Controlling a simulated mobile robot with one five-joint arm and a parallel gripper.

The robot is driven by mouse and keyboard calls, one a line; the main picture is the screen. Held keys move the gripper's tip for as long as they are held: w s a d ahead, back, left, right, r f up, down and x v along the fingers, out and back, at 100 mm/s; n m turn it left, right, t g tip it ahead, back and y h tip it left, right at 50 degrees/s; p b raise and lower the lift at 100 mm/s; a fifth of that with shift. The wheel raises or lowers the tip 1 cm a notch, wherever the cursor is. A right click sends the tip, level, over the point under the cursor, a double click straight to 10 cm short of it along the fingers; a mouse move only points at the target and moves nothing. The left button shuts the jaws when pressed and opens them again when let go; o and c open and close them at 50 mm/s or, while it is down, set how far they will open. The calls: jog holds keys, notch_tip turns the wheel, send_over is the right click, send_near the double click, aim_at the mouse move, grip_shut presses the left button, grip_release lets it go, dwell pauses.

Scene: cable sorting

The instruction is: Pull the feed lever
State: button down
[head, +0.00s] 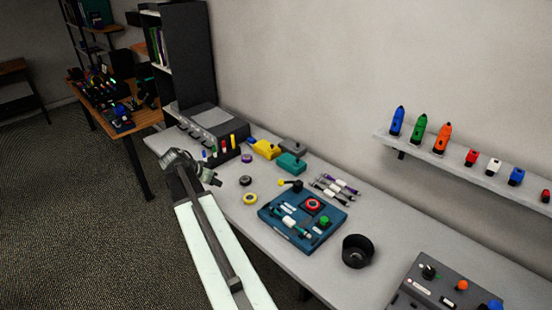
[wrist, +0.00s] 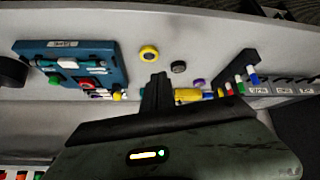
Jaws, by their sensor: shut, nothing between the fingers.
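My gripper (head: 214,181) is shut and empty, held over the left part of the grey table. In the wrist view its dark fingers (wrist: 158,88) are together and touch no lever. I cannot tell for sure which part is the feed lever. A short yellow stick with a black knob (head: 296,185) stands at the back edge of the blue board (head: 277,233), to the right of my gripper and apart from it. A grey control box (head: 407,297) at the lower right carries a black knob (head: 429,271) and an orange knob (head: 461,285).
Tape rolls, yellow (head: 249,199) and dark (head: 245,181), lie beside my gripper. A black cup (head: 357,251) stands right of the board. Yellow (head: 266,150) and teal (head: 291,163) blocks line the wall side.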

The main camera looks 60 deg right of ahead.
jog(key=s+d+r+m+g+p, duration=0.2)
jog(key=s+d+r+p, duration=0.3)
jog(key=s+d, duration=0.8)
notch_tip(320, 180, up, 4)
jog(key=shift+s+d+f+m+p, duration=0.25)
jog(key=shift+s+m+p, duration=0.15)
jog(key=shift+m, duration=0.1)
jog(key=b+x, duration=0.6)
jog(key=x, duration=0.1)
jog(key=b+x, duration=0.2)
jog(key=x, duration=0.1)
jog(key=shift+w+f+b, duration=0.1)
jog(key=shift+f+b, duration=0.3)
jog(key=shift+f, duration=0.15)
jog(key=f+b, duration=0.3)
jog(key=shift+a, duration=0.4)
jog(key=shift+r, duration=0.1)
